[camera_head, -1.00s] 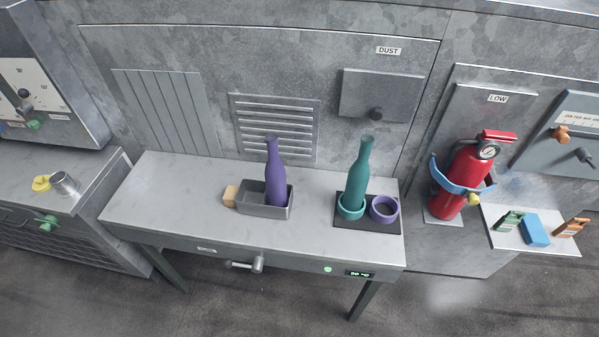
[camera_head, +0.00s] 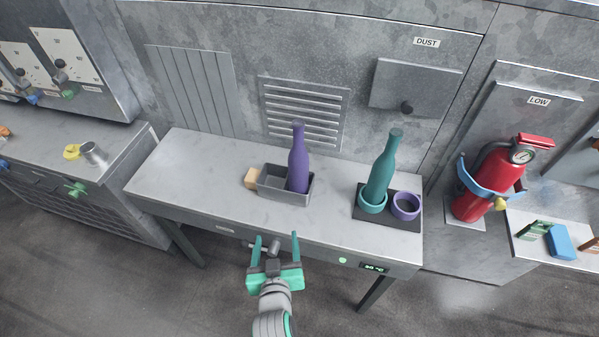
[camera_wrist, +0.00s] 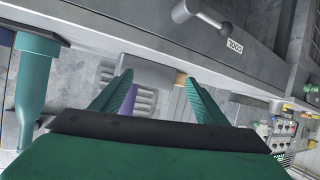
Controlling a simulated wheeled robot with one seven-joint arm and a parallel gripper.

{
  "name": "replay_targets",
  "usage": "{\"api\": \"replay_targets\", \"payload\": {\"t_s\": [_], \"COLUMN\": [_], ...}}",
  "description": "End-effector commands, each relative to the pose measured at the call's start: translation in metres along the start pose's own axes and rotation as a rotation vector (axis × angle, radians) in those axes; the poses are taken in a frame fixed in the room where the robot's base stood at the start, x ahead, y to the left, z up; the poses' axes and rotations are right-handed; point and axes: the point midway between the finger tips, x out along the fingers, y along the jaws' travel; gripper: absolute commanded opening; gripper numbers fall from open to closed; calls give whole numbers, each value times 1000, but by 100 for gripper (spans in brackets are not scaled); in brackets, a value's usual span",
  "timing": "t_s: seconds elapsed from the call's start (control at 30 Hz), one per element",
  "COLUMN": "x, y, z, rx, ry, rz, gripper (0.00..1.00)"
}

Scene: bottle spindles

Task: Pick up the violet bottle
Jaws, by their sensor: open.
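The violet bottle (camera_head: 299,160) stands upright in the right end of a grey open tray (camera_head: 285,193) on the workbench. My gripper (camera_head: 276,240) is open and empty, in front of the bench's front edge and below the tray in the head view. In the wrist view my open gripper (camera_wrist: 158,80) has its two green fingers spread, with the grey tray (camera_wrist: 150,72) beyond the tips. Only a violet sliver shows beside the left finger there; most of the bottle is hidden.
A teal bottle (camera_head: 383,165) stands in a teal ring on a dark base, with an empty violet ring (camera_head: 405,206) beside it. A tan block (camera_head: 252,178) touches the tray's left end. The bench's left part is clear. A handle projects from the bench front.

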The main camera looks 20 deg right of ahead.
Motion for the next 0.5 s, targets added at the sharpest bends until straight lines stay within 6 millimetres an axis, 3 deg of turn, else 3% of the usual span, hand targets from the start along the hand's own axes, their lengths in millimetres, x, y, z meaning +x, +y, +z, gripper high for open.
{"api": "replay_targets", "payload": {"t_s": [0.03, 0.2, 0.5], "x": [11, 35, 51], "y": [4, 20, 48], "z": [-17, -60, -129], "rx": [14, 67, 192], "ry": [1, -32, -81], "rz": [24, 109, 242], "gripper": [68, 68, 68]}}
